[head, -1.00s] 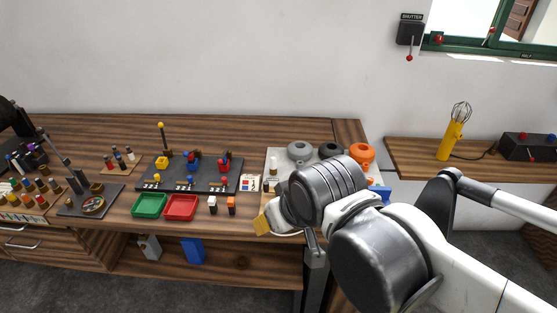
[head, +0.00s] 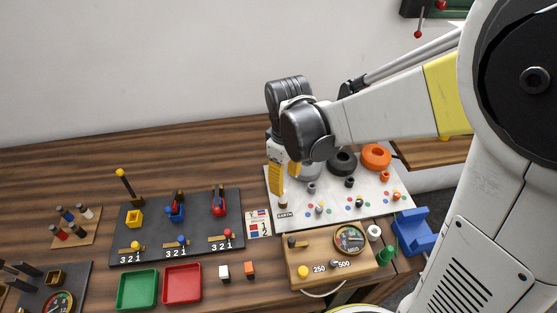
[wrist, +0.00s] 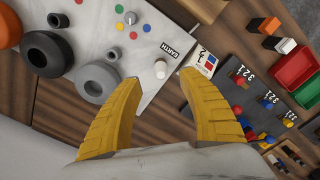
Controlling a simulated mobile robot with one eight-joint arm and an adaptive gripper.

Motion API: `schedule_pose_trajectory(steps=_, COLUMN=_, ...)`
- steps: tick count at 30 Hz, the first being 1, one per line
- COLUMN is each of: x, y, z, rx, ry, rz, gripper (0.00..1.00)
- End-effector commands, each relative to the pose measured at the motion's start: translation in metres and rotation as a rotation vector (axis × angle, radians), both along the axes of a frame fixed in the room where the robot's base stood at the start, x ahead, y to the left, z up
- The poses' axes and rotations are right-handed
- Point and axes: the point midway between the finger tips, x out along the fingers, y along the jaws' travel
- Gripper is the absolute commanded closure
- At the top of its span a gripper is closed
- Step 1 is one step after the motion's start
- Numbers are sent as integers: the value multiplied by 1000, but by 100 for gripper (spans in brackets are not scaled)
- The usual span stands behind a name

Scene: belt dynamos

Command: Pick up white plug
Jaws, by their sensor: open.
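My gripper (wrist: 160,79) is open and empty, with one yellow finger either side of the plug in the picture. I cannot tell how far the tips are from it. In the head view my gripper (head: 285,184) points down over the board's left edge by the EARTH label. Its finger hides the white top there; a dark stub (head: 283,203) shows below it. Another plug with a white top (head: 86,212) stands in a wooden rack at the left.
Grey, black and orange rings (head: 376,156) lie on the board to the right. A wooden meter box (head: 330,268) stands in front. A dark switch panel (head: 190,240), a green tray (head: 138,290) and a red tray (head: 182,284) are left. Bare bench shows behind the panel.

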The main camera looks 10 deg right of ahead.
Motion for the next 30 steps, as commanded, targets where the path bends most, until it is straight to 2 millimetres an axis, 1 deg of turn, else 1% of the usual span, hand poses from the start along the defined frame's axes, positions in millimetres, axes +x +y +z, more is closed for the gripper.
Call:
schedule_pose_trajectory(steps=1, x=0, y=0, z=-12, rx=0, ry=0, rz=0, gripper=52)
schedule_pose_trajectory(steps=3, x=1, y=0, z=-21, rx=0, ry=-1, rz=-1, gripper=52)
schedule_pose_trajectory(steps=10, x=1, y=1, z=-35, rx=0, ry=-1, rz=-1, gripper=52)
schedule_pose_trajectory(steps=18, x=5, y=5, z=-76, rx=1, ry=-2, rz=-2, gripper=52)
schedule_pose_trajectory(steps=20, x=5, y=5, z=-79, rx=1, ry=-2, rz=-2, gripper=52)
schedule_pose_trajectory(steps=26, x=4, y=4, z=-78, rx=1, ry=-2, rz=-2, gripper=52)
schedule_pose_trajectory(steps=29, x=4, y=4, z=-78, rx=1, ry=-2, rz=-2, gripper=81)
schedule_pose_trajectory(steps=30, x=4, y=5, z=-78, rx=1, ry=-2, rz=-2, gripper=93)
